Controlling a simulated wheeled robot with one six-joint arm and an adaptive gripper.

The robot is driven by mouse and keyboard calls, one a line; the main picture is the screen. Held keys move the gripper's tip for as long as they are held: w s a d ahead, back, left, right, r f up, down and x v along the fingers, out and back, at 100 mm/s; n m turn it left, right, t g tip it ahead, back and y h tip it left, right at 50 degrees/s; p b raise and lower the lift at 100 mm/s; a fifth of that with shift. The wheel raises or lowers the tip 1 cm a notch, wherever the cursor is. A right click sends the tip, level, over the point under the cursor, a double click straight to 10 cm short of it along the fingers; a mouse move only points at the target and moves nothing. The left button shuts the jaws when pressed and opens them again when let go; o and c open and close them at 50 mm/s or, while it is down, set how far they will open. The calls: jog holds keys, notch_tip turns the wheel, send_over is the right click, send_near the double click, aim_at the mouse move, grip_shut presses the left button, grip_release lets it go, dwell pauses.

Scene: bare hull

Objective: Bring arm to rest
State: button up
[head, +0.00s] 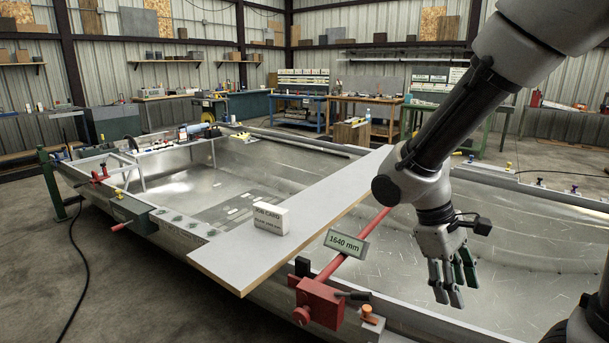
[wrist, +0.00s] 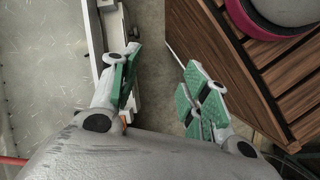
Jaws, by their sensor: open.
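My gripper (head: 452,277) hangs from my arm on the right side of the head view, pointing down, over the right part of the open metal hull (head: 400,250). Its fingers are spread and nothing is between them. In the wrist view my gripper (wrist: 157,95) shows two green-padded fingers held apart, with grey floor seen between them. The hull's edge (wrist: 98,40) lies to the left of the fingers in the wrist view.
A red clamp bar (head: 318,300) with a 1640 mm tag (head: 346,244) lies near my gripper. A slatted wooden surface (wrist: 250,60) is at right in the wrist view.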

jog(key=s+d+r+m+t+y, duration=0.2)
jog(key=d+r+m+t, duration=0.1)
jog(key=r, duration=0.4)
jog(key=s+d+r+m+t+y, duration=0.2)
jog(key=s+d+r+m+t, duration=0.1)
jog(key=r, duration=0.4)
jog(key=shift+s+d+m+t, duration=0.15)
jog(key=shift+d+m+t, duration=0.35)
jog(key=shift+d, duration=0.4)
dwell(0.4)
